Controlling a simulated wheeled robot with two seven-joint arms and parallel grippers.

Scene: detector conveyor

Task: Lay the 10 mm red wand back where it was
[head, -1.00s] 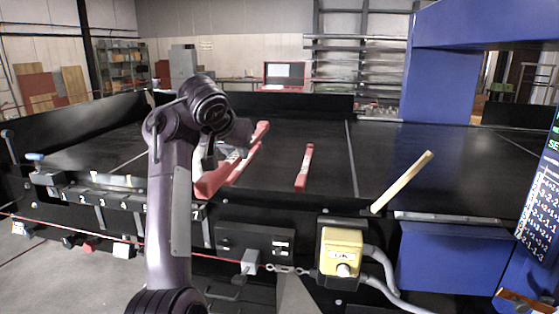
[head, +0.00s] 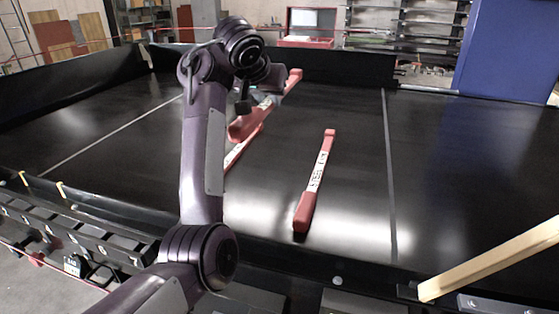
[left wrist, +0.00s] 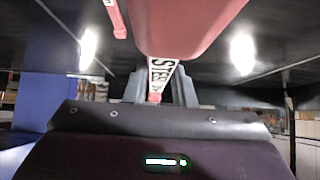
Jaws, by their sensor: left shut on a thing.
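My left gripper (head: 267,98) is shut on a red wand (head: 246,123) with a white label, above the black belt (head: 130,160). In the left wrist view the held wand (left wrist: 190,25) fills the top middle; its label, partly readable as "STE", passes between the fingers (left wrist: 160,85). Another red piece (head: 240,152), seemingly a second wand, shows just below the held one and is partly hidden. A separate red wand (head: 304,210) with a white label lies on the belt to the right. I cannot read any size. My right gripper is out of view.
A pale wooden bar (head: 490,260) juts up at the front right edge. Low black walls edge the belt at the back and left. A blue housing (head: 505,55) stands at the back right. The belt right of the lying wand is clear.

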